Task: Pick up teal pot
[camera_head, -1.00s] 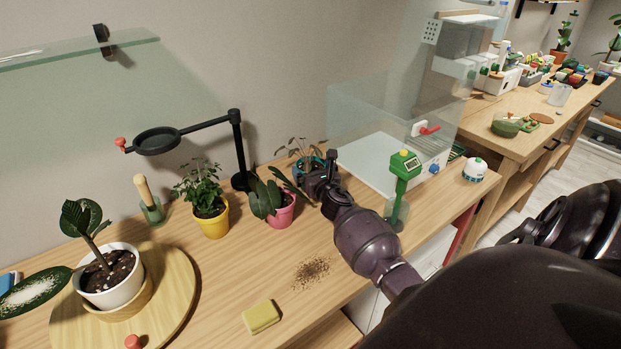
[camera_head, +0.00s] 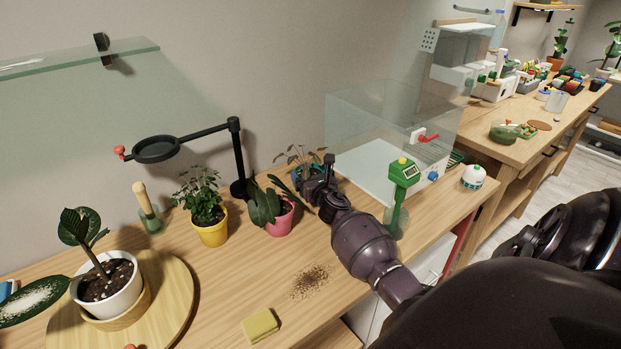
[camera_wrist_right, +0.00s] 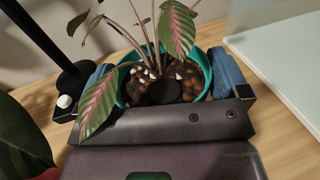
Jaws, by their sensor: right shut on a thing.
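The teal pot (camera_wrist_right: 208,74) fills the middle of the right wrist view. It holds dark soil with pale pebbles and a plant with pink-striped leaves. Blue finger pads press on both sides of its rim, so my right gripper (camera_wrist_right: 160,90) is shut on it. In the head view the pot is mostly hidden behind my right gripper (camera_head: 312,181), and the plant (camera_head: 299,157) rises above the gripper. I cannot tell whether the pot is touching the table. My left gripper is not in view.
A pink pot (camera_head: 281,219) with broad leaves stands close on the left, with a yellow pot (camera_head: 211,232) beyond it. A black magnifier stand (camera_head: 238,160) is behind. A glass case (camera_head: 375,135) and green meter (camera_head: 403,175) stand on the right. Spilled soil (camera_head: 310,281) lies in front.

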